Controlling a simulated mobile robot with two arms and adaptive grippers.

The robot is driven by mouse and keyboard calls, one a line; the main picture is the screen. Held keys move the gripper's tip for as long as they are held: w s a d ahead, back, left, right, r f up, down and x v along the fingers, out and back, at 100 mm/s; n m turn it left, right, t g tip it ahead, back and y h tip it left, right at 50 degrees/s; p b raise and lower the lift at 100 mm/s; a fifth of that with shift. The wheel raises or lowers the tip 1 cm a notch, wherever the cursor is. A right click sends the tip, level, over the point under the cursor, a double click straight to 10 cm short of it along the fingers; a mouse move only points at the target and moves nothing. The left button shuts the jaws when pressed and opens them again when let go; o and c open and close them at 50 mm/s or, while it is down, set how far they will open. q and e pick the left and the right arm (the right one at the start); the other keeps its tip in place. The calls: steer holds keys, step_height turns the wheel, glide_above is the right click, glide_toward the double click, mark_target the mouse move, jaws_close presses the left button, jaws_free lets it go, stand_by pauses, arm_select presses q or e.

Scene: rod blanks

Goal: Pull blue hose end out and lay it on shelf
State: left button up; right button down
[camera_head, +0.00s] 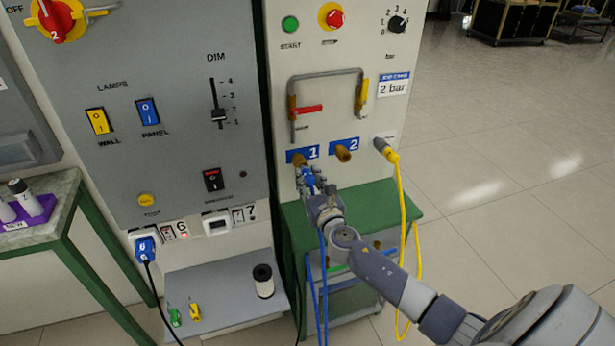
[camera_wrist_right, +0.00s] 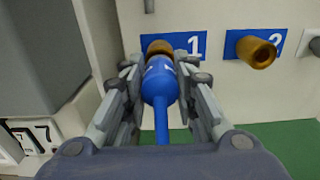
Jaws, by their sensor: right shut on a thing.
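The blue hose end (camera_wrist_right: 160,82) sits at the brass port marked 1 (camera_head: 300,158), its front against the brass ring in the right wrist view (camera_wrist_right: 159,47). My right gripper (camera_head: 308,178) is shut on the blue hose end, with one finger on each side of it in the right wrist view (camera_wrist_right: 158,78). The blue hose (camera_head: 323,275) hangs down from it in the head view. The green shelf top (camera_head: 385,198) lies below the ports, partly hidden by my right arm. My left gripper is not in view.
Brass port 2 (camera_head: 344,152) is empty to the right. A yellow hose (camera_head: 402,205) is plugged in further right and hangs down past the shelf. A grey ledge (camera_head: 235,290) at lower left holds a dark-topped white spool (camera_head: 263,281) and small green and yellow clips.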

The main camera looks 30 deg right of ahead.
mark_target(311, 184)
steer(key=shift+s, duration=0.45)
steer(key=shift+s+a, duration=0.15)
steer(key=shift+s, duration=0.15)
steer(key=shift+p+v, duration=0.4)
steer(key=shift+v, duration=0.7)
steer(key=shift+p+v, duration=0.3)
steer(key=shift+v, duration=2.65)
